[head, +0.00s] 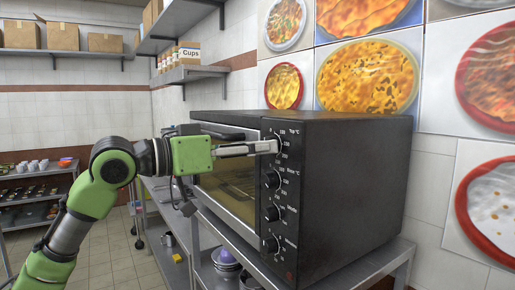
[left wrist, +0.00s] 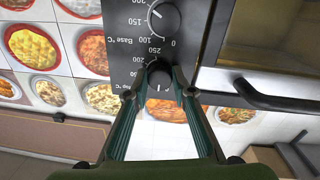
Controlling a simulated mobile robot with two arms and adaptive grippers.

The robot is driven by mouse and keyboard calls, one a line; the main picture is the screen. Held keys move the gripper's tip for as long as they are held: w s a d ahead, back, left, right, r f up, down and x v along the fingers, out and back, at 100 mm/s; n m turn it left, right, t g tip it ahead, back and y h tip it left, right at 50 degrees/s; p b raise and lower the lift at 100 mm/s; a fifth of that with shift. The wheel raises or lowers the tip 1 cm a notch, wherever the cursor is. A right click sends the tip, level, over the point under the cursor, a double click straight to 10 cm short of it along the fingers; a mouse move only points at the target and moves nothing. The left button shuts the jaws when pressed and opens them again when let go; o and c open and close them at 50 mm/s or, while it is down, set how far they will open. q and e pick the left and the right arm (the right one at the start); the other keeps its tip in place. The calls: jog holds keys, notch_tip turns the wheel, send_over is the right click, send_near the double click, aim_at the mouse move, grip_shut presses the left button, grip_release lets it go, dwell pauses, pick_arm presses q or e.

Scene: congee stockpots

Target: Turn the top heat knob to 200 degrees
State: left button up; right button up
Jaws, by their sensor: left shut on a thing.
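The black oven (head: 340,190) stands on a metal table, with a column of knobs on its front panel. The top heat knob (head: 279,142) is the highest, under the "Top °C" label. My left gripper (head: 274,147) reaches in from the left and is shut on this knob. In the left wrist view, the fingertips (left wrist: 160,72) close on both sides of the knob (left wrist: 160,82), by the 200 and 250 marks. Most of its dial is hidden by the fingers, so I cannot read its setting. My right gripper is not in view.
The base heat knob (head: 272,180) and two lower knobs sit below on the panel. The oven's glass door (head: 228,185) and its handle (head: 222,132) are just left of the panel. A shelf (head: 188,74) hangs above left. Open floor lies at the left.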

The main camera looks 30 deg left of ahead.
pick_arm(q)
jog(key=shift+m, duration=0.3)
jog(key=m, duration=0.7)
jog(key=m+y, duration=0.1)
jog(key=m, duration=1.3)
jog(key=shift+r+m+y+p, duration=0.25)
jog(key=shift+m+y+p, duration=0.05)
jog(key=shift+m+p, duration=0.1)
jog(key=o, duration=1.1)
jog(key=shift+s, duration=0.1)
